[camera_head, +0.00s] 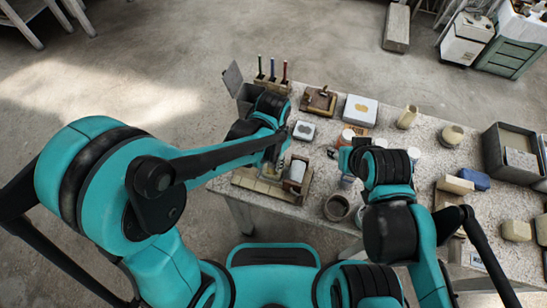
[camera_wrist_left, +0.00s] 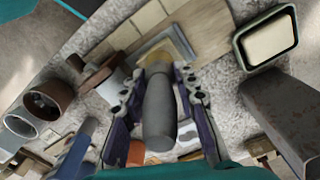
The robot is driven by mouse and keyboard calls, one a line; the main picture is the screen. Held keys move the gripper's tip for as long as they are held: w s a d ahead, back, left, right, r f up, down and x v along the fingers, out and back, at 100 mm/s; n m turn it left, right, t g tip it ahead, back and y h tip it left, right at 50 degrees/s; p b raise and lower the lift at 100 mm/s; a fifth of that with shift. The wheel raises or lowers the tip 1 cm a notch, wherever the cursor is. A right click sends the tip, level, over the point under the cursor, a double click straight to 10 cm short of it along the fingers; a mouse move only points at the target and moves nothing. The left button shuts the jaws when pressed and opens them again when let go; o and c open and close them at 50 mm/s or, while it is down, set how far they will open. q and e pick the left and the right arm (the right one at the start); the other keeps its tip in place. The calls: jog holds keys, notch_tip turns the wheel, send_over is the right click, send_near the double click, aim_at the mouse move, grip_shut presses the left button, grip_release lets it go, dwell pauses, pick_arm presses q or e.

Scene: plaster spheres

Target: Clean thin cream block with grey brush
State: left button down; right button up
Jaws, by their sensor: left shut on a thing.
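The grey brush (camera_wrist_left: 158,110) shows in the left wrist view as a thick grey handle between my gripper's fingers. My left gripper (camera_wrist_left: 157,92) is shut on it. The brush's far end lies over a grey-edged flat piece (camera_wrist_left: 183,45); a tan patch there may be bristles or a block, and I cannot tell if they touch. A cream block (camera_wrist_left: 268,40) lies in a dark-rimmed tray at the upper right. In the head view my left gripper (camera_head: 284,148) is over the table's left part, with the brush mostly hidden. My right gripper (camera_head: 340,154) is near the table's middle; its fingers are unclear.
The speckled table (camera_head: 330,104) is crowded. A pale block (camera_head: 455,184) and a blue block (camera_head: 475,180) lie at the right, near a grey bin (camera_head: 493,153). A round pot (camera_head: 337,207) stands near the front edge. A wooden rack (camera_head: 272,83) stands at the back left.

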pick_arm(q)
jog(key=shift+s+a+r, duration=0.1)
jog(key=shift+s, duration=0.35)
jog(key=shift+s+a, duration=0.2)
jog(key=shift+s, duration=0.3)
jog(key=shift+w, duration=0.1)
jog(key=shift+w+d+b, duration=0.15)
jog(key=shift+w+d, duration=0.1)
jog(key=shift+w, duration=0.5)
jog(key=shift+w+d+b, duration=0.1)
jog(key=shift+w+d, duration=0.15)
jog(key=shift+w, duration=0.45)
jog(key=shift+w+d+b, duration=0.15)
jog(key=shift+w+d, duration=0.1)
jog(key=shift+w, duration=0.5)
jog(key=shift+s+a, duration=0.2)
jog(key=shift+s, duration=0.4)
jog(key=shift+s+a, duration=0.15)
jog(key=shift+s, duration=0.45)
jog(key=shift+s+a, duration=0.2)
jog(key=shift+s, duration=0.4)
jog(key=shift+s+a, duration=0.2)
jog(key=shift+s, duration=0.35)
jog(key=shift+w, duration=0.1)
